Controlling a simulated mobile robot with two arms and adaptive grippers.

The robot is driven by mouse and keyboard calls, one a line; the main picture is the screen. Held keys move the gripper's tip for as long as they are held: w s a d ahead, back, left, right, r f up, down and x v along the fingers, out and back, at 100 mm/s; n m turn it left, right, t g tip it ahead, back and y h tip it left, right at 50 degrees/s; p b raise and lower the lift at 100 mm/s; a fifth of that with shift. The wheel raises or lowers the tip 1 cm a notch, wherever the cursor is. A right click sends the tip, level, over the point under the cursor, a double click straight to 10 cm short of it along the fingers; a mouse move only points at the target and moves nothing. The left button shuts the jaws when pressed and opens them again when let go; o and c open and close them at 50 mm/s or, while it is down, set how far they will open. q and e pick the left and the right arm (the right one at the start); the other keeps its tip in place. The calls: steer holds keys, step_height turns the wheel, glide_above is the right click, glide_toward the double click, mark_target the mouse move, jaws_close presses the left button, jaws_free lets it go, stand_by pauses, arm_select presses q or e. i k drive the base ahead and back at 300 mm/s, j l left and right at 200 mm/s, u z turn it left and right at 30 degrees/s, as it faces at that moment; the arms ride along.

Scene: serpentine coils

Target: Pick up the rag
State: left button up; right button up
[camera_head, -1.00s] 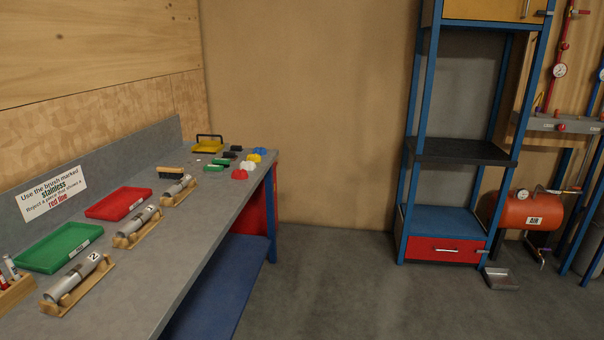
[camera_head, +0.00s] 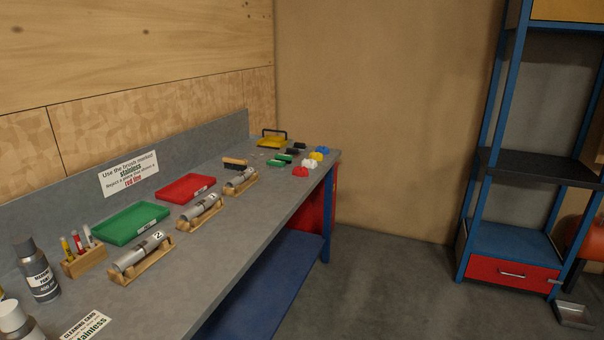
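I cannot make out a rag for certain. At the far end of the grey workbench (camera_head: 262,225) lie small lumpy pieces: a red one (camera_head: 300,171), a white one (camera_head: 309,163), a yellow one (camera_head: 316,156) and a blue one (camera_head: 322,150). They are too small to tell whether any is cloth. Green pieces (camera_head: 279,160) and dark pieces lie just left of them. Neither of my grippers is in view.
On the bench are a green tray (camera_head: 130,224), a red tray (camera_head: 187,188), a yellow tray (camera_head: 271,142), brushes (camera_head: 235,163), metal cylinders on wooden cradles (camera_head: 143,254), marker pens in a block (camera_head: 84,262) and a dark bottle (camera_head: 37,270). A blue shelf rack (camera_head: 507,240) stands right; floor between is clear.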

mark_target(299, 171)
steer(key=i+l, duration=0.25)
steer(key=i, duration=0.25)
steer(key=i+l, duration=0.2)
steer(key=i, duration=0.3)
steer(key=i+l, duration=0.25)
steer(key=i, duration=0.25)
